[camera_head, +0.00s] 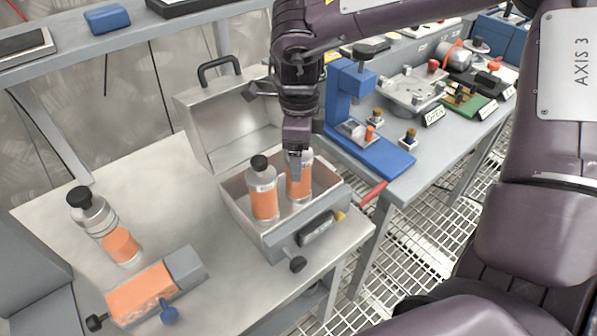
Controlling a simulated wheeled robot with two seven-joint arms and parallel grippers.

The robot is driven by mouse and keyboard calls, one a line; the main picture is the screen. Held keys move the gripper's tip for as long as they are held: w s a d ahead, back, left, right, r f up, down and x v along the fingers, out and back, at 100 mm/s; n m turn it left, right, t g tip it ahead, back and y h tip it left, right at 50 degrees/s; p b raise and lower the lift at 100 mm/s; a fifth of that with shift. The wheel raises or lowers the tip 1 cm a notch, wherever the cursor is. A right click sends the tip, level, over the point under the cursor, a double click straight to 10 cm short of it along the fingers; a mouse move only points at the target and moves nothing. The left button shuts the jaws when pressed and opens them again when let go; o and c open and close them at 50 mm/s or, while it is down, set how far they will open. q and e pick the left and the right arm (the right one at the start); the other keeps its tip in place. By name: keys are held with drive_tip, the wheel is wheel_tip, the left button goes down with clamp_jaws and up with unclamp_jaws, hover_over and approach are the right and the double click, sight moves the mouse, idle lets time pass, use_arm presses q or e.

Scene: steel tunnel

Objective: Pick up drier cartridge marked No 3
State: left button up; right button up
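Two grey cartridges with orange bands stand upright in an open metal case (240,215). The left one (263,195) has a black cap and is clear of the gripper. The right one (303,188) is partly hidden behind my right gripper (295,168). That gripper points down at its upper part; whether the fingers are closed on it is not clear. Another cartridge (120,245) with a black cap and orange band is at the left of the bench. No number can be read on any cartridge. My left gripper is not in view.
The case lid (215,115) stands open behind. An orange and grey block with knobs (145,293) lies at the front left. A blue press (365,140) stands on the bench to the right, with other labelled equipment beyond. Bare bench lies left of the case.

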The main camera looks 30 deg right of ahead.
drive_tip(key=c, duration=1.7)
drive_tip(key=shift+r, duration=0.15)
